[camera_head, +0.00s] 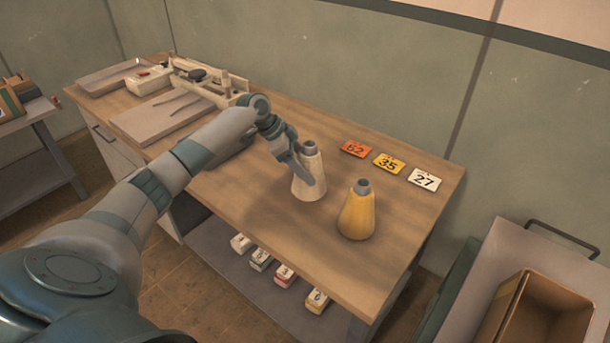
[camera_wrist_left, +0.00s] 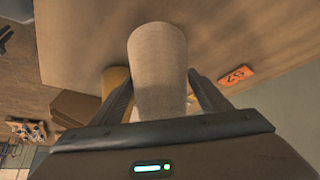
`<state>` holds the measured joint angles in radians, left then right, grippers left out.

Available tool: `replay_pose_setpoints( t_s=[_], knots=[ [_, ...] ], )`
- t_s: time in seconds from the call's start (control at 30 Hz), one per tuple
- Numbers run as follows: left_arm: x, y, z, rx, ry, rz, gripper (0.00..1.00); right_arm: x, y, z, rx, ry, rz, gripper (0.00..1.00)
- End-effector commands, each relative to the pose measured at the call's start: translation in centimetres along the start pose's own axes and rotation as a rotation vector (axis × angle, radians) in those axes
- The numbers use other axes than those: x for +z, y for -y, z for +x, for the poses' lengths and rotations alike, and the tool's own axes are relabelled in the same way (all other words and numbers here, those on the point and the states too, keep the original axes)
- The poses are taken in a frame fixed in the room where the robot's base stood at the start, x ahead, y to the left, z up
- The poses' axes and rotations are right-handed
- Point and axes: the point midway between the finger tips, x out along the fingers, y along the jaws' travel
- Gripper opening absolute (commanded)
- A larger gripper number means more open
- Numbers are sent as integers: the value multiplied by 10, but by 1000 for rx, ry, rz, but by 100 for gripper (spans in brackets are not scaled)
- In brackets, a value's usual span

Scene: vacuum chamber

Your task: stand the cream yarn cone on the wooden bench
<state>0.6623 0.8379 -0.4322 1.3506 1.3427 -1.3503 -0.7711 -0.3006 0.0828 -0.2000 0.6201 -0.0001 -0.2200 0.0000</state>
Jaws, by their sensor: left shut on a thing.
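The cream yarn cone (camera_head: 309,181) is upright over the middle of the wooden bench (camera_head: 251,217), its narrow grey-tipped end up. My left gripper (camera_head: 308,168) is shut on it, with a finger on each side. In the left wrist view the cone (camera_wrist_left: 158,65) sits between the two fingers (camera_wrist_left: 159,95). Its base is at or very close to the bench top; I cannot tell whether it touches. My right gripper is not in view.
A yellow yarn cone (camera_head: 357,214) stands on the bench just right of the cream one. Number cards, including an orange one (camera_head: 355,149), lie behind. Trays (camera_head: 163,116) and tools fill the bench's left end. A cardboard box (camera_head: 537,312) is at the lower right.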

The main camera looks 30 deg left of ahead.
Motion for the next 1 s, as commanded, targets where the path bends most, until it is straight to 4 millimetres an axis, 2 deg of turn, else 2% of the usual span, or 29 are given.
replay_pose_setpoints(
  t_s=[0.37, 0.77, 0.8, 0.87, 1.0],
  knots=[
    [18, 0, 28, 0, 0, -1, 18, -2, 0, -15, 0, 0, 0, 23],
    [21, 0, 32, -1, -1, 0, 18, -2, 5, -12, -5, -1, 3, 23],
    [21, 0, 32, 0, 1, 0, 77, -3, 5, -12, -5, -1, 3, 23],
    [21, 0, 32, 0, 1, 0, 89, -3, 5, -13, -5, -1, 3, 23],
    [21, 0, 32, 0, 1, 0, 89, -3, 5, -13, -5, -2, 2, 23]
  ],
)
